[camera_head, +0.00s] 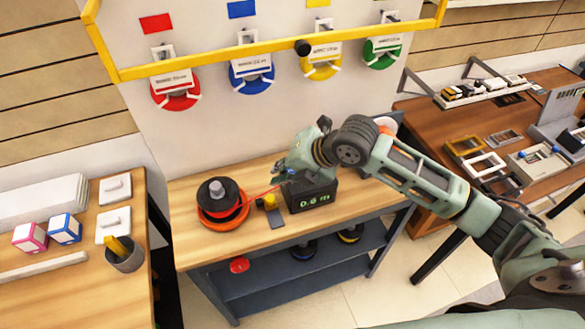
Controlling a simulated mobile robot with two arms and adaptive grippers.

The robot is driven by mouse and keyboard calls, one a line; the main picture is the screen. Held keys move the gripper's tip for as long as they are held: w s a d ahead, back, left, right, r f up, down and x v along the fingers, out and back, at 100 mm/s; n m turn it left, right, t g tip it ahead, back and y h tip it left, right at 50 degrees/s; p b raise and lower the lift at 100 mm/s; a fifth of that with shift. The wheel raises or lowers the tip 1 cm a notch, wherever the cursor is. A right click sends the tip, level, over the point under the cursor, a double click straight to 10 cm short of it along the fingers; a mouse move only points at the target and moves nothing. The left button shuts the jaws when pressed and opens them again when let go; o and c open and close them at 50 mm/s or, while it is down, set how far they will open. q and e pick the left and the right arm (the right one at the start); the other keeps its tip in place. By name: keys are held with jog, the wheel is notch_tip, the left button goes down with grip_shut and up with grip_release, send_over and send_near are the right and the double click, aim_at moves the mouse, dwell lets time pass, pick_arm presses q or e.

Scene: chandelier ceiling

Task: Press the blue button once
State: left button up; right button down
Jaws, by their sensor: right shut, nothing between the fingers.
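My right arm reaches in from the right over the middle bench. Its gripper (281,172) is shut and empty, pointing left above or beside a black box with a green lit display (312,197). The gripper and wrist hide part of that box. I cannot clearly make out a blue button. A small blue spot shows by the fingertips, too small to identify. Another small blue spot (556,149) shows on the equipment on the right desk, away from the gripper. My left gripper is out of view.
An orange and black spool (222,203) stands left of the box, with a thin red line running toward the gripper. Coloured reels (250,70) hang on the wall behind. A side table (60,285) at left holds pink and blue cubes and a grey cup (125,262).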

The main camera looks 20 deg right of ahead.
jog(key=w+d+r+n+t, duration=0.1)
jog(key=w+d+r+n, duration=0.4)
jog(key=w+d+r, duration=0.1)
jog(key=shift+w+r, duration=0.2)
jog(key=shift+r, duration=0.05)
jog(key=shift+a, duration=0.1)
notch_tip(320, 180, down, 7)
jog(key=b, duration=0.7)
jog(key=shift+f, duration=0.95)
jog(key=shift+f, duration=0.4)
